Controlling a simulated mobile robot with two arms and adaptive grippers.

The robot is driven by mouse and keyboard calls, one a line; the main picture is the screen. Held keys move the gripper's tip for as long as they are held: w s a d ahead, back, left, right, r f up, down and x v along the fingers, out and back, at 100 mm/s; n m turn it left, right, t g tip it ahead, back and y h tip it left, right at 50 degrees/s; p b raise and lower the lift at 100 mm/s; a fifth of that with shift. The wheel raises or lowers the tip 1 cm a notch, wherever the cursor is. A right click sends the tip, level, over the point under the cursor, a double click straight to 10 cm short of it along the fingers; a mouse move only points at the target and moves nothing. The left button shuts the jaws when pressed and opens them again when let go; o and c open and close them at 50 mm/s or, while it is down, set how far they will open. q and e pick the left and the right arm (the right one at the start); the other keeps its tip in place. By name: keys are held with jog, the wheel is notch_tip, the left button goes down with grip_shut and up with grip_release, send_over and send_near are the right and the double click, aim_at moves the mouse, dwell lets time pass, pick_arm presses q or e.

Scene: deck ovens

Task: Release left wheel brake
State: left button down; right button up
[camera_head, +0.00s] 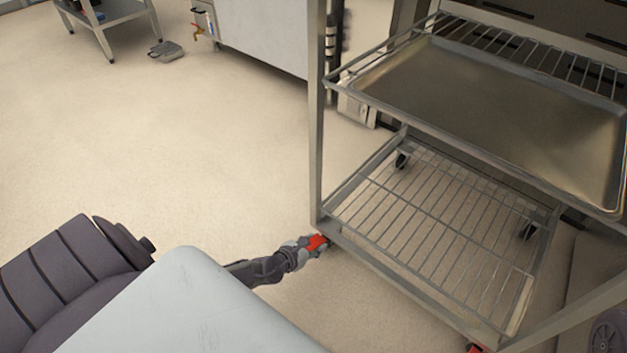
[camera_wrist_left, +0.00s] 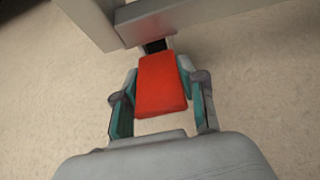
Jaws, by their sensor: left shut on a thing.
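The red left wheel brake lever (camera_head: 317,242) is at the foot of the rack's near left post, low over the floor. It also shows in the left wrist view (camera_wrist_left: 160,86), between my fingers. My left gripper (camera_head: 307,244) is around the lever, a finger on each side, shut on it. In the left wrist view my left gripper (camera_wrist_left: 160,100) has the lever lengthwise between its green-lined fingers. The wheel under the lever is mostly hidden. A second red brake lever (camera_head: 475,349) shows at the bottom edge, at the rack's near right. My right gripper is not in view.
The metal rack (camera_head: 317,130) fills the right side, with a wire shelf (camera_head: 430,215) low down and a metal tray (camera_head: 500,100) above. Open floor (camera_head: 180,130) lies to its left. A steel table (camera_head: 110,15) and a cabinet (camera_head: 265,35) stand at the back.

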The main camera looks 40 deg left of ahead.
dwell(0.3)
pick_arm(q)
jog(key=c, duration=0.6)
grip_release()
jog(key=shift+c, duration=0.2)
jog(key=shift+s, duration=0.1)
jog(key=shift+s+d+r, duration=0.1)
jog(key=shift+s+r, duration=0.05)
jog(key=shift+s, duration=0.15)
jog(key=v, duration=1.1)
jog(key=shift+r, duration=0.1)
